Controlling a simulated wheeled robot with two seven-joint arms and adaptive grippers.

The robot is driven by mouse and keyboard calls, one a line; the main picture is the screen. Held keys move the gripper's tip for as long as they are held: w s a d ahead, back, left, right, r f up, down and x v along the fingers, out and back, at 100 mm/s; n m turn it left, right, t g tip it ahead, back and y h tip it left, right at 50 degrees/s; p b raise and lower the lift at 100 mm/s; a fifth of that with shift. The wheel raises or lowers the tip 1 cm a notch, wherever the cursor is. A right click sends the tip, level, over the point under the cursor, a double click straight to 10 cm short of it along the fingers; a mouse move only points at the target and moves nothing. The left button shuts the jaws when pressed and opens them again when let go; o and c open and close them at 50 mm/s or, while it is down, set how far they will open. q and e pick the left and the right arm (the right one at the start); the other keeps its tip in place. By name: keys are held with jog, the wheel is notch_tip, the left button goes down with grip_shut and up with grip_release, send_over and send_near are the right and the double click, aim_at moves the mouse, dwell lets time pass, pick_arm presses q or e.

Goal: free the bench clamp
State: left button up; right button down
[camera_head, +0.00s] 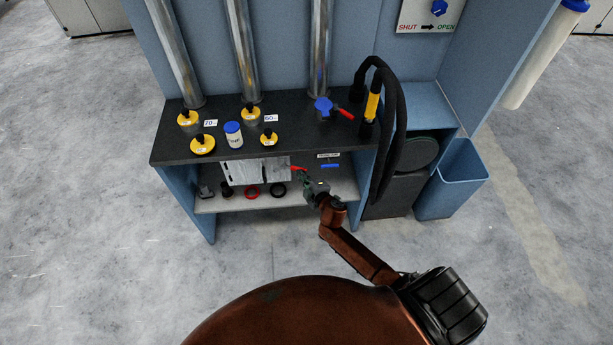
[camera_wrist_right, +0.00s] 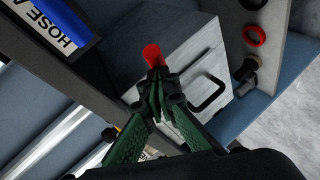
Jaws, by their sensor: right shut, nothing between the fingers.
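My right gripper (camera_head: 303,177) reaches to the front edge of the bench, beside a grey metal box. Its green fingers are shut and empty. In the right wrist view the closed fingertips (camera_wrist_right: 158,82) are right by a red lever tip (camera_wrist_right: 152,54), in front of the box; I cannot tell if they touch. The red tip also shows in the head view (camera_head: 297,168); its body is hidden. A blue fitting (camera_head: 323,104) with a red lever (camera_head: 345,114) stands on the bench top. I cannot tell which is the clamp. My left gripper is not in view.
The grey box (camera_head: 260,170) has a dark handle and hangs below the dark bench top (camera_head: 290,140). Yellow-capped fittings (camera_head: 202,145) and a white jar (camera_head: 233,136) stand above. Rings (camera_head: 252,192) lie on the lower shelf. A black hose (camera_head: 392,130) and blue bin (camera_head: 455,180) are right.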

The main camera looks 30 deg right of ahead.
jog(key=shift+w+d, duration=0.5)
jog(key=shift+d, duration=0.25)
jog(key=shift+w+d, duration=0.45)
jog(key=shift+d, duration=0.3)
jog(key=shift+w+d, duration=0.55)
jog(key=shift+w, duration=0.3)
jog(key=shift+w+d, duration=0.5)
jog(key=shift+w, duration=0.35)
jog(key=shift+w+r, duration=0.1)
jog(key=shift+r, duration=0.05)
jog(key=shift+d, duration=0.1)
jog(key=v, duration=1.2)
jog(key=shift+f, duration=0.2)
